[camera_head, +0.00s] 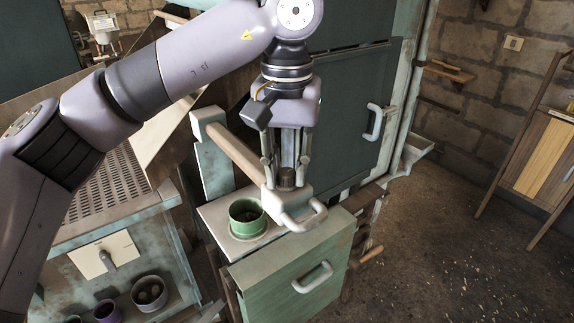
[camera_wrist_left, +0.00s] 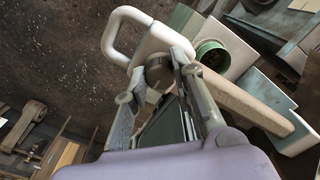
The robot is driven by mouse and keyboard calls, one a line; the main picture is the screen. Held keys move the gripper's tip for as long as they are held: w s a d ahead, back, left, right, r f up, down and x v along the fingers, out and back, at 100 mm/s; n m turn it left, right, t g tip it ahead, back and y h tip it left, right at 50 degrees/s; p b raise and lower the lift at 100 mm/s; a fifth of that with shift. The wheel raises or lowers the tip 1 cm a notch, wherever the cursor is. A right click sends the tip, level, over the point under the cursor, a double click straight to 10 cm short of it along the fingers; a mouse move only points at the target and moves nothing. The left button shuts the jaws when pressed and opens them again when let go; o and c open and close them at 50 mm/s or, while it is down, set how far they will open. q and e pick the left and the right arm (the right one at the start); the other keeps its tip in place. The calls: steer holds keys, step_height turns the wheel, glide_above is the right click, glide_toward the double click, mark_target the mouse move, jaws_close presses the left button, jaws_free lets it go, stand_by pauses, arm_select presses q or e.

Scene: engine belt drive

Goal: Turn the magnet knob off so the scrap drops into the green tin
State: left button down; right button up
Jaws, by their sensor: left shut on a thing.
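My left gripper (camera_head: 286,172) points down and is shut on the dark round magnet knob (camera_head: 286,179). The knob sits on top of a cream magnet head (camera_head: 283,201) with a looped handle, at the end of a tan arm. In the left wrist view the knob (camera_wrist_left: 159,72) shows between the two fingers. The green tin (camera_head: 247,218) stands upright just left of the magnet head, on a pale top. It also shows in the left wrist view (camera_wrist_left: 211,54). Its inside looks dark. The magnet's underside is hidden, so I cannot tell whether scrap hangs there. My right gripper is not in view.
A green drawer front (camera_head: 294,272) with a pale handle is below the tin. A dark cabinet door (camera_head: 345,110) stands behind. A perforated bench (camera_head: 105,188) is at left, with a bowl (camera_head: 149,293) and a purple cup (camera_head: 107,311) on a lower shelf. The floor at right is open.

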mark_target(287, 171)
arm_select(q)
steer(key=c, duration=1.3)
jaws_free()
steer(key=shift+c, duration=0.2)
steer(key=shift+r, duration=0.15)
step_height(287, 171, up, 12)
